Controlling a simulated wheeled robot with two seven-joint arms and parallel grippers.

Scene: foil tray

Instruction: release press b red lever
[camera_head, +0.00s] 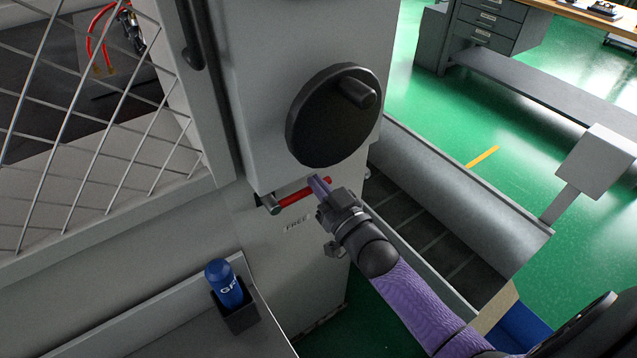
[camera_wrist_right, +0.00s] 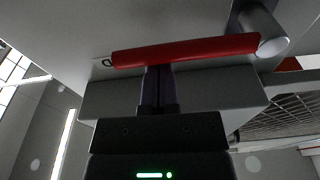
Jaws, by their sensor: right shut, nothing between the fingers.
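The red lever (camera_head: 293,198) sticks out from the front of the grey press, below the black handwheel, with a "FREE" label (camera_head: 297,224) under it. In the right wrist view the red lever (camera_wrist_right: 185,50) runs across the top, with its grey pivot end (camera_wrist_right: 262,32) at the right. My right gripper (camera_head: 318,186) is at the lever's right part. Its fingers (camera_wrist_right: 158,88) are shut together with nothing between them, and their tips reach the lever's lower edge in the wrist view. Whether they touch it I cannot tell. My left gripper is not in view.
The black handwheel (camera_head: 334,116) with its knob sits just above the lever. A wire mesh guard (camera_head: 85,130) stands at the left. A blue bottle (camera_head: 224,284) stands in a dark holder below. A grey trough (camera_head: 450,190) lies to the right; green floor is open beyond.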

